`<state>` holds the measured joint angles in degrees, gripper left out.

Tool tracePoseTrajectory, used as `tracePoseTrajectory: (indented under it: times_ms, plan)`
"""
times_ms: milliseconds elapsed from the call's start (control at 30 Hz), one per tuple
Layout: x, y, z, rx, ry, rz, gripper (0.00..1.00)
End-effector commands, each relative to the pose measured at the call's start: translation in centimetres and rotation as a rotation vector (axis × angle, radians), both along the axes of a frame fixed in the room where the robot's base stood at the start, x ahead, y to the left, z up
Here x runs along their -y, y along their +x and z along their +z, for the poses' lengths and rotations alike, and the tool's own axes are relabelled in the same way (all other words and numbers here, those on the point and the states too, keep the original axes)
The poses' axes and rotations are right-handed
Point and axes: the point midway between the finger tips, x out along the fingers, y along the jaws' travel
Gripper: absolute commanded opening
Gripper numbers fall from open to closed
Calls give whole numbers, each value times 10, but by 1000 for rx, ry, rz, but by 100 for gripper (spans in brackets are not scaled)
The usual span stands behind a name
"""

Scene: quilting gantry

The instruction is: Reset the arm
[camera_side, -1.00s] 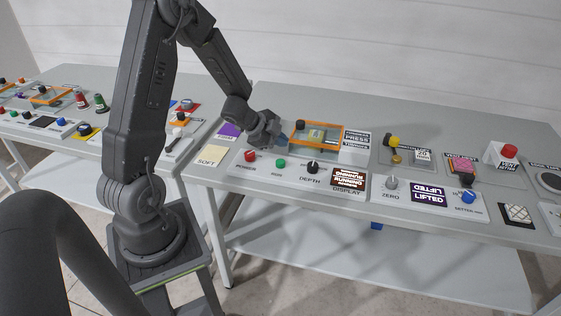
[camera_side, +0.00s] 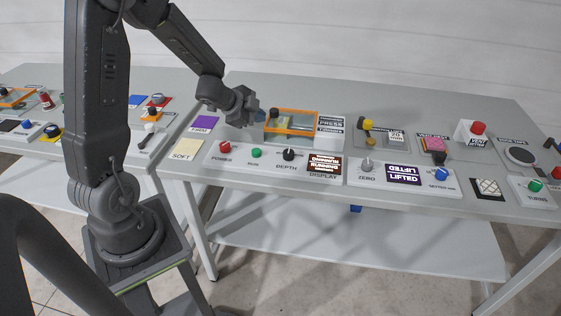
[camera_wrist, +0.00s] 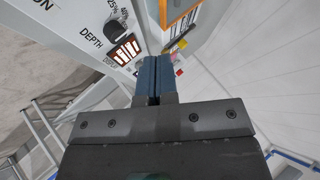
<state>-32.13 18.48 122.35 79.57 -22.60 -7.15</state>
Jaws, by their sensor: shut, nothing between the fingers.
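My gripper (camera_side: 258,115) is in the air over the left part of the right-hand bench (camera_side: 440,105), beside the orange-framed press station. In the wrist view my gripper (camera_wrist: 153,68) shows its two blue fingers shut together with nothing between them. The orange frame (camera_side: 300,133) of the press lies just right of the fingertips in the side view. It is partly visible at the top of the wrist view (camera_wrist: 176,12). Whether the fingers touch anything is hard to tell, but they look clear.
A control strip with a red button (camera_side: 225,146), a green button (camera_side: 256,153), a black depth knob (camera_side: 288,154) and a display (camera_side: 324,165) runs along the front. A purple pad (camera_side: 203,124) and a cream pad (camera_side: 186,149) lie at left. A red button on a white block (camera_side: 478,128) stands farther right.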

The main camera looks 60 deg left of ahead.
Motion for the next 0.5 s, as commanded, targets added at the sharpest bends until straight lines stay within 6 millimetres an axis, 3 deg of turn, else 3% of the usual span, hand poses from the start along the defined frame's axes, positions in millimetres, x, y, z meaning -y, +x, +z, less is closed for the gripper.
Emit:
tracePoseTrajectory:
  times_ms: [33, 200, 367, 500]
  plan:
    - [7, 3, 23, 29, 26, 59, 0]
    - [36, -11, 87, 76, 30, 324, 0]
    - [77, -51, 126, 53, -76, 531, 0]
    - [124, -99, 144, -31, -231, 646, 0]
